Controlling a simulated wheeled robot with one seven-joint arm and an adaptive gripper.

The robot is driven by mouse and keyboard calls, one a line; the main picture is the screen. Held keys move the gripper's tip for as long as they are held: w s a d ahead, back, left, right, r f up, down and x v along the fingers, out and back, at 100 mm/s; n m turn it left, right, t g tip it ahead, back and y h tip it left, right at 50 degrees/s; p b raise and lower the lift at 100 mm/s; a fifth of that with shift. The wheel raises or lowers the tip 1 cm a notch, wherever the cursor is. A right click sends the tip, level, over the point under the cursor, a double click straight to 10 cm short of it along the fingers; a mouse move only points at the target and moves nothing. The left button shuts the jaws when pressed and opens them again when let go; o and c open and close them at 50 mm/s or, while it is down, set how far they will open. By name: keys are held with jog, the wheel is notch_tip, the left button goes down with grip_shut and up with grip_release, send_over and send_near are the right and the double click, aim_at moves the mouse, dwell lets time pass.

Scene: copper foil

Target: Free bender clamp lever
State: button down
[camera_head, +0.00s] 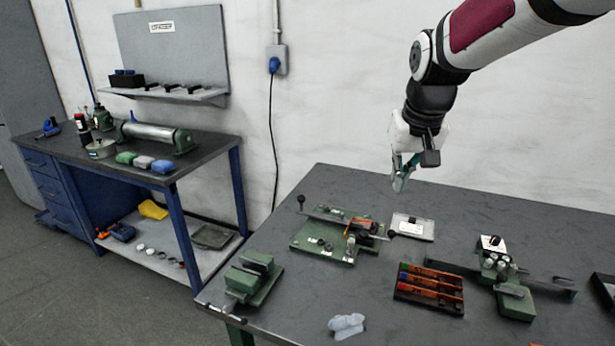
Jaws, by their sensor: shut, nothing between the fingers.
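A green-based bench device (318,240), which looks like the bender, lies flat on the grey table. A long bar with a black ball knob (301,199) at its left end crosses its back. A second dark knob (391,234) sticks out at its right side. An orange strip and small metal parts sit on its right half. I cannot tell for sure which lever is the clamp lever, or what blocks it. My gripper (399,187) points down above the back of the table, up and to the right of the device. It is shut, empty and apart from everything.
A green vise (253,278) stands at the table's left edge. A grey-white pad (413,227), a tray of colored-end tools (429,290) and another green fixture (514,298) lie to the right. A crumpled pale cloth (346,326) lies in front. The back right is clear.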

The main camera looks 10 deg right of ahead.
jog(key=w+d+f, duration=0.4)
jog(key=w+f, duration=0.1)
jog(key=w, duration=0.2)
jog(key=w+d+f+m, duration=0.1)
jog(key=w+d+f, duration=0.3)
jog(key=w, duration=0.3)
jog(key=shift+w+d+f, duration=0.35)
jog(key=shift+f, duration=0.25)
jog(key=shift+f, duration=0.15)
notch_tip(320, 180, down, 11)
jog(key=p, duration=0.2)
jog(key=shift+s+r, duration=0.15)
jog(key=shift+r, duration=0.05)
